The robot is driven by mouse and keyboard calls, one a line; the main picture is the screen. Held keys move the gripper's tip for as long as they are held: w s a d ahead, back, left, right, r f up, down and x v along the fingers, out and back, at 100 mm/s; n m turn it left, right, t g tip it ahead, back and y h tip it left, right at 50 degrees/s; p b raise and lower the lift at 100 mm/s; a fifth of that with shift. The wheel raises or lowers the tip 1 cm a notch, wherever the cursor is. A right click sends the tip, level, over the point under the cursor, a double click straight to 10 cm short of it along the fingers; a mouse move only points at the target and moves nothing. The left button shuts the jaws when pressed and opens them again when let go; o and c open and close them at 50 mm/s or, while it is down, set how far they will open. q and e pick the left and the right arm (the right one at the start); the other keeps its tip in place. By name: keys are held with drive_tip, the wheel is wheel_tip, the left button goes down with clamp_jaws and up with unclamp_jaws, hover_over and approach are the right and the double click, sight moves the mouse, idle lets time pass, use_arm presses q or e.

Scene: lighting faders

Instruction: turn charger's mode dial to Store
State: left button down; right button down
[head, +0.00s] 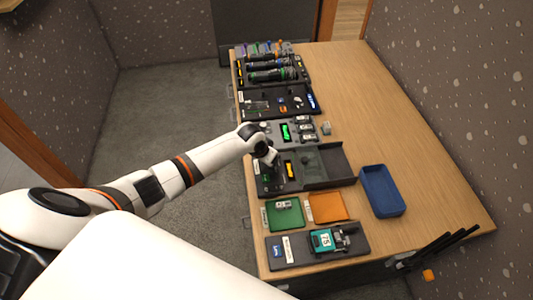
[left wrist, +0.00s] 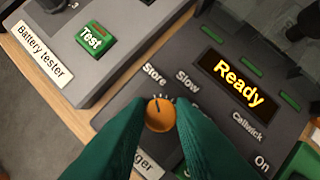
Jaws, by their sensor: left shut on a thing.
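The charger (left wrist: 205,95) is a dark panel with a lit yellow "Ready" display (left wrist: 238,83). It also shows in the head view (head: 293,185), below my left gripper (head: 270,160). Its mode dial (left wrist: 160,115) is a small orange knob with a dark pointer line. The line points up in the left wrist view, roughly toward the "Store" label (left wrist: 154,75), with "Slow" (left wrist: 187,82) to its right. I cannot tell the exact mark. The green fingers of my left gripper (left wrist: 160,118) are shut on the dial's sides and hide some lower labels. My right gripper is not in view.
The grey battery tester (left wrist: 75,65) with a green Test button (left wrist: 95,40) stands beside the charger. A blue tray (head: 383,190), a green mat (head: 284,222) and an orange mat (head: 327,207) lie nearby. The table's right side (head: 380,110) is clear.

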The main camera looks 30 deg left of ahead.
use_arm(q)
drive_tip(key=shift+n, duration=0.4)
drive_tip(key=c, duration=1.2)
unclamp_jaws()
drive_tip(key=shift+c, duration=0.2)
drive_tip(key=v, duration=1.2)
drive_tip(key=shift+p, duration=0.3)
drive_tip(key=shift+d, duration=0.2)
